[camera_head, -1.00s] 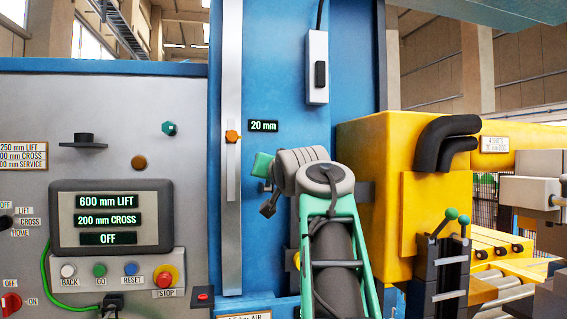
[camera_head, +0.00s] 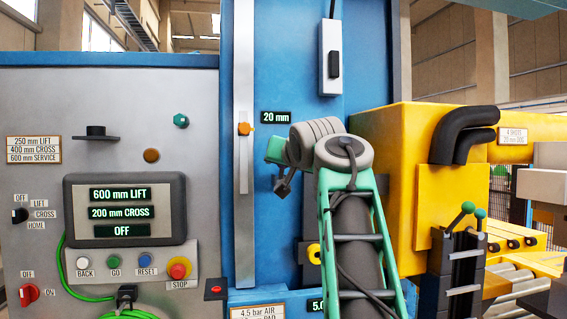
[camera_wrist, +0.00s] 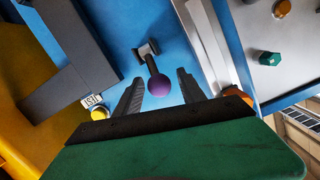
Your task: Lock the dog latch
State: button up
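A short dark lever with a purple ball knob (camera_wrist: 160,85) stands out from a small grey bracket (camera_wrist: 147,49) on the blue face in the wrist view; I take it for the dog latch, though no label on it confirms this. My gripper (camera_wrist: 160,92) is open. Its two dark fingers are apart, one to each side of the knob in the picture; I see no contact, and the depth between them is unclear. In the head view my gripper (camera_head: 281,170) is beside the blue column, partly hidden behind my wrist, and the purple knob is not visible there.
A pale vertical rail (camera_head: 244,215) with an orange knob (camera_head: 245,129) runs close to the gripper's left. A yellow housing (camera_head: 405,190) stands to the right. The control panel (camera_head: 125,212) is further left; its screen reads 600 mm LIFT, 200 mm CROSS, OFF.

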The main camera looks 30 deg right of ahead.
jog(key=b+v, duration=0.1)
jog(key=v, duration=0.6)
jog(key=shift+s, duration=0.4)
jog(key=shift+a, duration=0.1)
